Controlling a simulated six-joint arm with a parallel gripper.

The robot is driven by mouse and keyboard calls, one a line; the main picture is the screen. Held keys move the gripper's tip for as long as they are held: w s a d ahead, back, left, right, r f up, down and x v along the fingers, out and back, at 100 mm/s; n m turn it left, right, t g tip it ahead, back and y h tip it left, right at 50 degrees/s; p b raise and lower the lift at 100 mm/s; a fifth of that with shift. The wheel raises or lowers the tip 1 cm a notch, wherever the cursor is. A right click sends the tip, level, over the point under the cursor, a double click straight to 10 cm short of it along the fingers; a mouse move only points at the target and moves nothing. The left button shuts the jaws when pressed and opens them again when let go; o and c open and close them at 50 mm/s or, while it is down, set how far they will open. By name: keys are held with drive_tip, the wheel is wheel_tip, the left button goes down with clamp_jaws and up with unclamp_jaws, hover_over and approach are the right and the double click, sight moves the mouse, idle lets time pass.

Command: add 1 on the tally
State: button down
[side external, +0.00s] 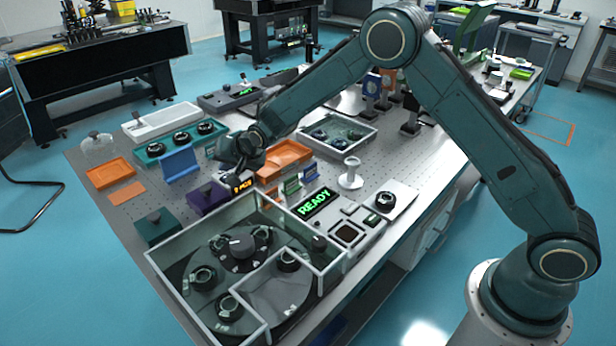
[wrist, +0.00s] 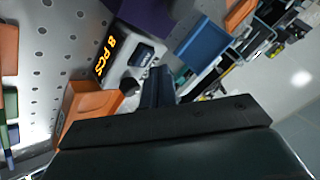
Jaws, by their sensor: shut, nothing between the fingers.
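The tally is a small pale box with an orange lit display. In the wrist view the tally (wrist: 122,66) reads "8 PCS", with a dark, blue-grey key beside the digits. In the side external view the tally (side external: 241,184) shows only its lit face, partly covered by my gripper (side external: 243,163). In the wrist view my gripper (wrist: 158,72) is shut and empty, its fingertips close to the key end of the tally. I cannot tell whether the tips touch it.
A purple box (side external: 208,197) stands left of the tally and an orange tray (side external: 287,158) to its right. A blue angled stand (side external: 181,164) is behind. A READY sign (side external: 317,203) and a walled carousel (side external: 207,264) are in front.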

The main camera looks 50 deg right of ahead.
drive_tip(key=shift+f, duration=0.85)
idle(1.1)
drive_tip(key=shift+r, duration=0.85)
drive_tip(key=shift+r, duration=0.15)
drive_tip(key=shift+r, duration=2.4)
